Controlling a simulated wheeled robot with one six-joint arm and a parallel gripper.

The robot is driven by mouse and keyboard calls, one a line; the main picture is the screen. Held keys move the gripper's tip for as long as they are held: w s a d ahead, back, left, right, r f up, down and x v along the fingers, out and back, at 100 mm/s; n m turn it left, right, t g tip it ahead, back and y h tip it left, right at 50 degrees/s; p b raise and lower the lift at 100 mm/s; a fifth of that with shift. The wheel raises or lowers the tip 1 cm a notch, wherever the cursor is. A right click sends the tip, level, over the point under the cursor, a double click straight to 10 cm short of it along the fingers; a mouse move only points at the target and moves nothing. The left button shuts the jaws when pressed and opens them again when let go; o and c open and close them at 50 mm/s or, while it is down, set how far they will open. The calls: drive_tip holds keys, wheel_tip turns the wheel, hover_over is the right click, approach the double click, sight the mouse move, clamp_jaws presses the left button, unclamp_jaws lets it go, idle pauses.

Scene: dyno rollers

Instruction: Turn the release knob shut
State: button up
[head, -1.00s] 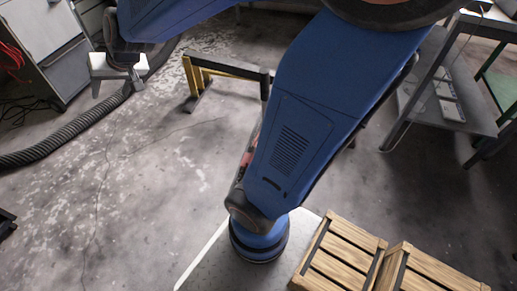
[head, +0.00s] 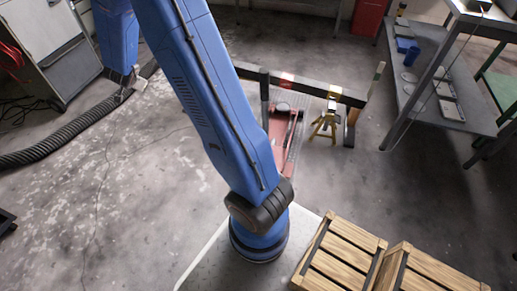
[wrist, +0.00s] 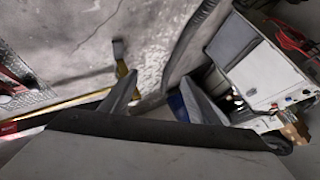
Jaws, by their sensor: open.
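No release knob can be made out in either view. A red floor jack (head: 281,128) stands on the floor beyond my arm in the head view, partly hidden by the arm. A red part at the left edge of the wrist view (wrist: 12,85) may belong to it. My gripper (wrist: 158,80) shows in the wrist view with its two grey fingers apart and nothing seen between them. In the head view my gripper (head: 124,95) is small at the upper left, in front of the hose and well away from the red jack.
A yellow stand (head: 325,123) stands right of the jack, by a dark barrier (head: 345,98). Wooden crates (head: 350,262) are at the lower right. A metal bench (head: 440,105) is at the right. A black hose (head: 60,148) and grey cabinet (head: 60,65) are at the left.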

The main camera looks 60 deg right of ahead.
drive_tip(key=s+d+f+m+g+h, duration=0.35)
drive_tip(key=d+f, duration=0.35)
drive_tip(key=f, duration=0.5)
drive_tip(key=s+d+f+m+g+h, duration=0.35)
drive_tip(key=d+f, duration=0.45)
drive_tip(key=f, duration=0.4)
drive_tip(key=s+f+m+g+h, duration=0.1)
drive_tip(key=s+f+m+g, duration=0.1)
drive_tip(key=s+f+g, duration=0.85)
drive_tip(key=s+f+m+g+h, duration=0.1)
drive_tip(key=s+f+m+g, duration=0.2)
drive_tip(key=s+f, duration=0.8)
drive_tip(key=r+x, duration=0.1)
drive_tip(key=x, duration=0.5)
drive_tip(key=s+a+r+x, duration=0.1)
drive_tip(key=x, duration=0.6)
drive_tip(key=s+a+r+x, duration=0.1)
drive_tip(key=x, duration=0.5)
drive_tip(key=shift+s+d+r, duration=0.15)
drive_tip(key=shift+s+d, duration=0.15)
drive_tip(key=shift+s, duration=0.05)
drive_tip(key=c, duration=1)
